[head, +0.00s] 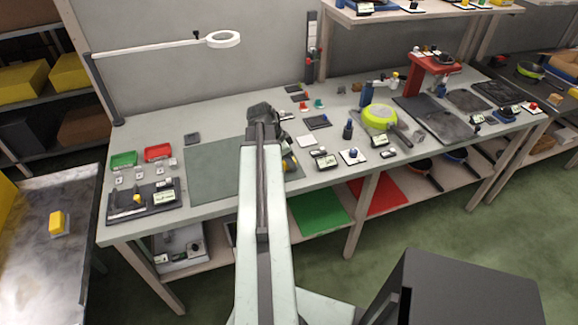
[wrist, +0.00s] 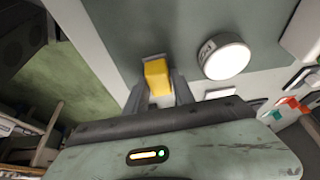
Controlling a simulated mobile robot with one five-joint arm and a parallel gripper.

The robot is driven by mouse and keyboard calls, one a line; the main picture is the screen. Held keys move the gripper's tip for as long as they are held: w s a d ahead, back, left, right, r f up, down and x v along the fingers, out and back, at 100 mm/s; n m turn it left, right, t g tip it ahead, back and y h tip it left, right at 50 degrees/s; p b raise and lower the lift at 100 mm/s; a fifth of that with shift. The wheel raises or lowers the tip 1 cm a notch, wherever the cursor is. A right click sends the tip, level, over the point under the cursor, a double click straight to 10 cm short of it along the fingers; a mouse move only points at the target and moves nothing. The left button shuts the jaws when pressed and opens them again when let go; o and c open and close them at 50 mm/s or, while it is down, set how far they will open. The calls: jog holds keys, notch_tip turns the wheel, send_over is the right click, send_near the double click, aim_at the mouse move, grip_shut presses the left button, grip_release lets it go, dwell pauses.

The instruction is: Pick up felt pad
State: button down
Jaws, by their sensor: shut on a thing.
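My gripper (wrist: 158,84) is shut on a yellow block with a grey strip at its far end, which looks like the felt pad (wrist: 157,76). The block sits between the two dark fingers in the wrist view. In the head view my gripper (head: 284,138) is over the workbench, at the right end of the grey-green mat (head: 215,168). Only a little yellow shows there beside my arm, which hides most of that spot. I cannot tell whether the pad touches the surface below it.
A round white-topped tin (wrist: 226,56) stands close right of my gripper. Green (head: 123,159) and red (head: 158,152) trays stand on the bench's left. A green-yellow pan (head: 380,116) and small parts crowd the right. Another yellow block (head: 58,222) lies on the left table. The mat's left part is clear.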

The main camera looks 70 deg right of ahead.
notch_tip(320, 180, up, 10)
jog(key=p, duration=1)
jog(key=c, duration=1.7)
grip_release()
grip_shut()
